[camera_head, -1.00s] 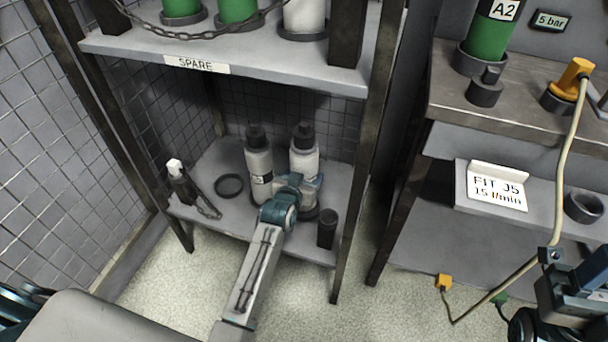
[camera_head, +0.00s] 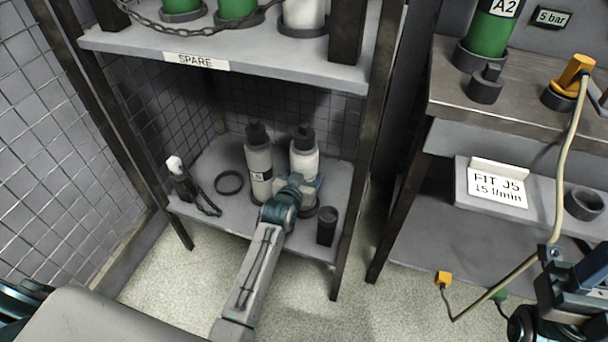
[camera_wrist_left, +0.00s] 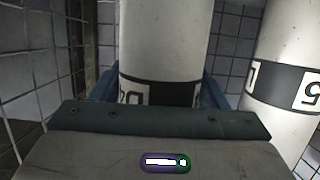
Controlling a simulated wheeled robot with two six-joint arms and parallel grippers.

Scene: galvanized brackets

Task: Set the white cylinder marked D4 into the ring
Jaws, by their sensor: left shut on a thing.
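My left gripper (camera_head: 300,190) reaches into the lower shelf and is shut on a white cylinder with a dark cap (camera_head: 304,160). In the left wrist view this white cylinder (camera_wrist_left: 165,45) stands between the blue fingers; its dark band is partly hidden, so I cannot read the full marking. Its base is mostly hidden by the gripper; dark rim shows there. An empty dark ring (camera_head: 229,183) lies flat on the shelf to the left. My right gripper (camera_head: 585,285) is partly in view at the lower right; its fingers do not show clearly.
A second capped cylinder (camera_head: 259,165) stands close left of the held one; its banded body fills the right of the wrist view (camera_wrist_left: 285,80). A dark cup (camera_head: 327,226) stands at the shelf's front right. A white-topped bottle with chain (camera_head: 180,178) stands left. A shelf post (camera_head: 360,190) bounds the right.

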